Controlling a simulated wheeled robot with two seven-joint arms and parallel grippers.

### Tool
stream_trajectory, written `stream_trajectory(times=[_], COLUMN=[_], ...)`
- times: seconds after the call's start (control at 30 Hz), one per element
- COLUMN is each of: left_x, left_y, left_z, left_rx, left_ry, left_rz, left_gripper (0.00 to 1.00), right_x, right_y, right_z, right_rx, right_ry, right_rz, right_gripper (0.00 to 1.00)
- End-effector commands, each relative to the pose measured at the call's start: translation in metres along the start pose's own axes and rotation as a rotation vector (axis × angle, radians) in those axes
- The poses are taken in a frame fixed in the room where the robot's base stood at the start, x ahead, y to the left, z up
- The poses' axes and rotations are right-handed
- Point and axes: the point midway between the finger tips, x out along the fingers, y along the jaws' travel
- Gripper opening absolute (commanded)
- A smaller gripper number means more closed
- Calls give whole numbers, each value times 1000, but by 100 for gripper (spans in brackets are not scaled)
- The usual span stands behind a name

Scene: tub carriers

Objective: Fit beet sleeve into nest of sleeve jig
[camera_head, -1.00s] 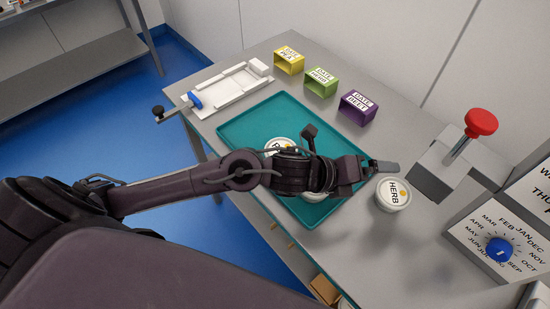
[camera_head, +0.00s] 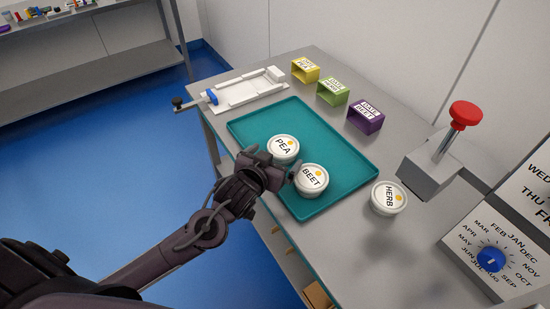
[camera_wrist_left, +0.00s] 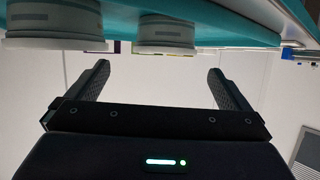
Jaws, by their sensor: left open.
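The beet sleeve (camera_head: 366,117) is a purple open-ended box with a white "DATE BEET" label, standing on the table behind the tray. The sleeve jig (camera_head: 245,92) is a white plate with raised rails, a blue part and a dark knob, at the table's far left end. Its nest looks empty. My left gripper (camera_head: 274,166) is open and empty at the tray's near edge, beside the pea and beet tubs and well apart from the sleeve. In the left wrist view its two fingers (camera_wrist_left: 158,80) stand apart with nothing between them. My right gripper is not in view.
The teal tray (camera_head: 335,150) holds the pea tub (camera_head: 283,150) and beet tub (camera_head: 312,179). A herb tub (camera_head: 388,197), a red-knobbed stamp press (camera_head: 435,160) and a month dial (camera_head: 490,259) are to the right. Yellow (camera_head: 305,70) and green (camera_head: 332,91) sleeves stand left of the purple one.

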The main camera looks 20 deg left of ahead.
Motion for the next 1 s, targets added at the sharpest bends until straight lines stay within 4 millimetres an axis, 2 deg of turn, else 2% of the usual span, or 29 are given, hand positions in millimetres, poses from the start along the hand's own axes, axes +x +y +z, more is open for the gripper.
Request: stream_trajectory(times=[0.37,0.63,0.77,0.97,1.0], left_x=[33,70,77,78,78], left_y=[-4,-4,-5,-4,-4], left_z=[-1,-4,-3,-2,-2], left_rx=[-37,-35,-35,-34,-34], left_ry=[-3,-2,-1,-2,-2], left_rz=[-13,-11,-11,-10,-10], left_gripper=[100,100,100,100,96], right_x=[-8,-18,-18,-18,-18], right_y=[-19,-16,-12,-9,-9], right_z=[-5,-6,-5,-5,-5], right_rx=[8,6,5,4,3], right_ry=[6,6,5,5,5], right_rz=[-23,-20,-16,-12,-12], right_gripper=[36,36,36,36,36])
